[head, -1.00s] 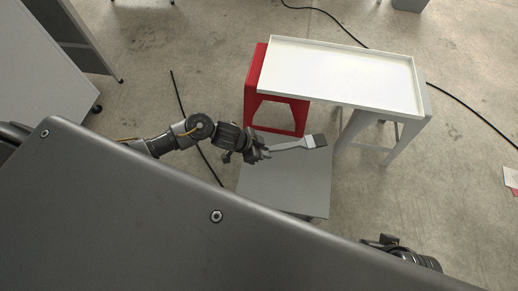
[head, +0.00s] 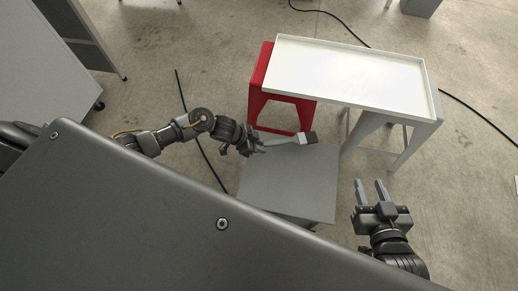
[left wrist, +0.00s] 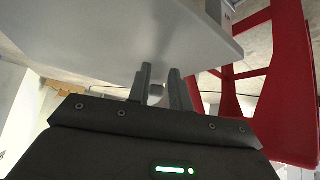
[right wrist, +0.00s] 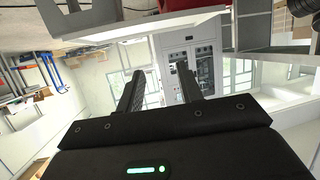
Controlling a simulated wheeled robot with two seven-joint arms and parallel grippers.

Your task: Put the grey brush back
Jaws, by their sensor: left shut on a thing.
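The grey brush (head: 284,140) has a grey handle, a pale band and dark bristles. My left gripper (head: 257,145) is shut on the handle end, and the bristles point to the right. The brush is over the far edge of a small grey table (head: 290,190); I cannot tell its exact height. The left wrist view shows the left gripper's fingers (left wrist: 159,78) close together near the grey table top (left wrist: 110,30). My right gripper (head: 369,184) is open and empty, to the right of the small table. It shows open in the right wrist view too (right wrist: 158,80).
A white tray (head: 355,75) with a raised rim lies empty across a red stool (head: 262,85) and a grey stool (head: 390,140), behind the small table. The grey table top is bare. Black cables (head: 480,115) lie on the floor.

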